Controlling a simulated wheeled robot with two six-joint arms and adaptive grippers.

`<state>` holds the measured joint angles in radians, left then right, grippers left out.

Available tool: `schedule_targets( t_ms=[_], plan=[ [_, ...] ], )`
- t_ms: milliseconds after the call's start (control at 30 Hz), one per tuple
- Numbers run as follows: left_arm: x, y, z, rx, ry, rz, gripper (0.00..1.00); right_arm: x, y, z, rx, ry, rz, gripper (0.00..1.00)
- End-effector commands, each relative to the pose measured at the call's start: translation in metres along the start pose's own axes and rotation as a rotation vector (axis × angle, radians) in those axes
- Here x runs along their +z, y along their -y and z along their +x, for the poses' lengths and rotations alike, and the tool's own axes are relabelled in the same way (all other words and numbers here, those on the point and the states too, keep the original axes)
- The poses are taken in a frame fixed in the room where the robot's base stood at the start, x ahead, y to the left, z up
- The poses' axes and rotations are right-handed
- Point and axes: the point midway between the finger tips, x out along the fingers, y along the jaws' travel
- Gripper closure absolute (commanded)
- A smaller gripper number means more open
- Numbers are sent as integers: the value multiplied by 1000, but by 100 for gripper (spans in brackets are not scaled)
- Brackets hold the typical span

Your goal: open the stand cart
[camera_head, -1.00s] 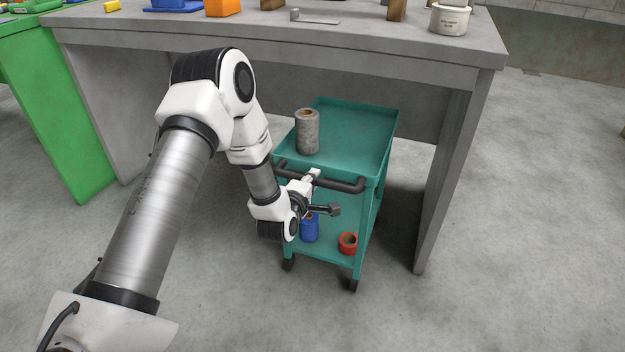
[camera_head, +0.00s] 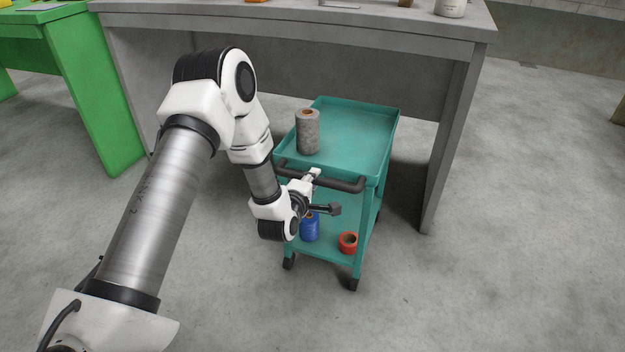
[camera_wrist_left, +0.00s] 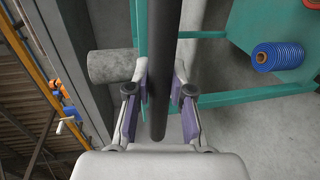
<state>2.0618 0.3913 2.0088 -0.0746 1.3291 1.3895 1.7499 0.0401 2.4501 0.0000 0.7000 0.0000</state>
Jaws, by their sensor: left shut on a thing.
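The teal stand cart (camera_head: 352,140) stands on its wheels partly out from under the grey table in the head view. Its dark handle bar (camera_head: 335,182) runs across the near end. My left gripper (camera_head: 314,182) is at this bar, toward its left part. In the left wrist view the bar (camera_wrist_left: 158,100) passes between the two fingers of the gripper (camera_wrist_left: 159,92), which is shut on it. My right gripper is not in view.
A grey roll (camera_head: 307,132) stands on the cart's top tray. A blue spool (camera_head: 310,227) and a red spool (camera_head: 348,243) are on the lower shelf. The grey table (camera_head: 300,15) is behind, with its right leg (camera_head: 452,145) beside the cart. Floor in front is clear.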

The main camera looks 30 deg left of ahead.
Motion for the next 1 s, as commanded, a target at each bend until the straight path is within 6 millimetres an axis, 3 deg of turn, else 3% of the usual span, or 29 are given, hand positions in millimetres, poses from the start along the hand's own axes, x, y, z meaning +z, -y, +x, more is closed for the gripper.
schedule_targets(
  t_ms=[333, 367, 433, 767, 867, 1000],
  plan=[
    [0, 0, 0, 1, 0, 0, 100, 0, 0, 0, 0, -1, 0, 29],
    [0, 0, 0, 1, 0, 0, 75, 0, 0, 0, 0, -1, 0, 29],
    [0, 0, 0, 1, 0, 0, 52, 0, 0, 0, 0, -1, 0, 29],
    [0, 0, -2, 1, 0, 0, 52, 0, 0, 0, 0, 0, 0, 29],
    [0, 0, -12, -1, 0, 0, 52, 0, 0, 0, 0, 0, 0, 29],
    [0, 0, -42, -2, 0, -2, 52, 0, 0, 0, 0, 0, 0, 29]
  ],
)
